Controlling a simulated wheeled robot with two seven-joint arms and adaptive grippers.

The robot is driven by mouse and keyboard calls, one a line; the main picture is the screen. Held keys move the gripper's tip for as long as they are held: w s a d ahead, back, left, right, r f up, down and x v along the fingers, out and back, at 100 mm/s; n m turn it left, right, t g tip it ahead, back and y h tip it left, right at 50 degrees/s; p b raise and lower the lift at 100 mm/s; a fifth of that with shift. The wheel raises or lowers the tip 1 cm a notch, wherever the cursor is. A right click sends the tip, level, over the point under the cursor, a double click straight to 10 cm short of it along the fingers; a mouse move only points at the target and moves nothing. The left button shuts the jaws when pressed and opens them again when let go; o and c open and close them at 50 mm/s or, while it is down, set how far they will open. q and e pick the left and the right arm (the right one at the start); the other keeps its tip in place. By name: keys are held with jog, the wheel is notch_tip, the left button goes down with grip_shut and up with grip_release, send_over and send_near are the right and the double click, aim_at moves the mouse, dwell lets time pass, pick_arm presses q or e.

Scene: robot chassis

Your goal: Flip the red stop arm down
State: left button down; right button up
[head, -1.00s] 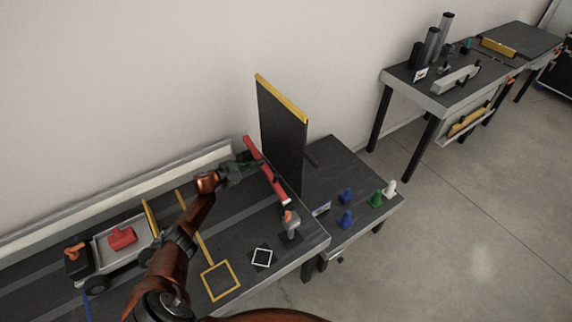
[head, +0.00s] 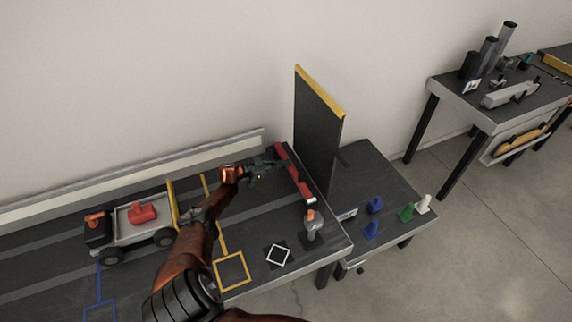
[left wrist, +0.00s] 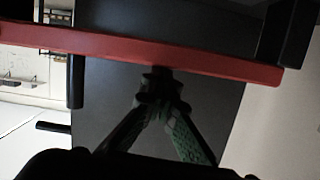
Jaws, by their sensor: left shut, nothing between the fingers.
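The red stop arm (head: 293,172) is a long red bar across the right end of the dark track table, in front of a tall dark panel. It looks low and nearly level; its exact height above the table is hard to judge. Its near end, with a pale tip, lies just behind a grey post with an orange top (head: 312,226). My left gripper (head: 274,166) is shut and empty, on the left side of the bar near its far end. In the left wrist view, the shut fingertips (left wrist: 160,82) are right at the red bar (left wrist: 150,52); I cannot tell whether they touch. My right gripper is out of view.
The dark panel with a yellow top edge (head: 318,130) stands just beyond the bar. A toy truck (head: 125,228) with a red load sits at left. Blue, green and white pieces stand on a lower table (head: 385,185) at right. A yellow square outline (head: 231,271) marks open table surface.

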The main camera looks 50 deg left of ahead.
pick_arm(q)
jog(key=shift+s+d+f, duration=0.1)
jog(key=shift+s+f, duration=0.1)
jog(key=shift+f, duration=0.3)
notch_tip(320, 180, up, 5)
jog(key=p, duration=0.4)
jog(key=p+v, duration=0.2)
jog(key=v, duration=0.7)
jog(key=shift+s+a, duration=0.2)
jog(key=shift+a, duration=0.15)
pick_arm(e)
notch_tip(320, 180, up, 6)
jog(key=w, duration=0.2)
